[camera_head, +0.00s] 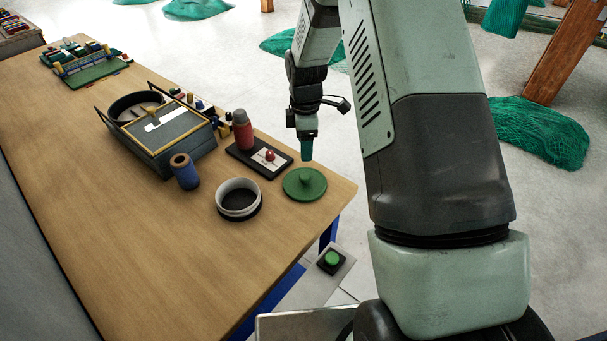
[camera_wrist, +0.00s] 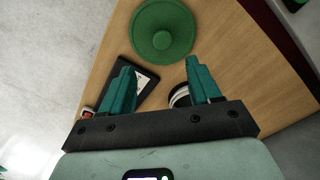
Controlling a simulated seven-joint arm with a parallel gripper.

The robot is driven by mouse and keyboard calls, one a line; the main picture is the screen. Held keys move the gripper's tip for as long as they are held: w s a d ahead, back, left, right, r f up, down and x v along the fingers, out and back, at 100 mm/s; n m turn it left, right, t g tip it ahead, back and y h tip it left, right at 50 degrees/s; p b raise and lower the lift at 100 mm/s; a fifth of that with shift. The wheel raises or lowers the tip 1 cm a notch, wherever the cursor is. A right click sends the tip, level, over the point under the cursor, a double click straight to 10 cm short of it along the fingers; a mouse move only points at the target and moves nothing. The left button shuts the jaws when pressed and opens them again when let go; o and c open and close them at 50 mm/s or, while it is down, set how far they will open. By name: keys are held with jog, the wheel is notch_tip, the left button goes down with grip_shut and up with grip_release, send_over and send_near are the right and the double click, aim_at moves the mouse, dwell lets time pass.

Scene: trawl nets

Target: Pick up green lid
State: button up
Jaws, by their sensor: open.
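The green lid (camera_head: 304,186) is a round disc with a raised knob, lying flat on the wooden table near its right edge. It also shows at the top of the wrist view (camera_wrist: 162,30), whole and uncovered, beyond the fingertips. My gripper (camera_head: 306,150) hangs above the table near the lid's far side, its teal fingers pointing down. In the wrist view my gripper (camera_wrist: 158,78) has its two fingers spread apart with nothing between them. It does not appear to touch the lid.
A white-rimmed round container (camera_head: 238,199) stands left of the lid. A blue spool (camera_head: 184,172) and a grey box (camera_head: 170,138) stand farther left. The table's front left is clear.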

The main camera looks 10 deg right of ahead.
aim_at(305, 176)
notch_tip(305, 176, down, 12)
jog(key=shift+s+r, duration=0.15)
jog(key=shift+r, duration=0.1)
dwell(0.3)
jog(key=c, duration=1.1)
jog(key=shift+o, duration=0.2)
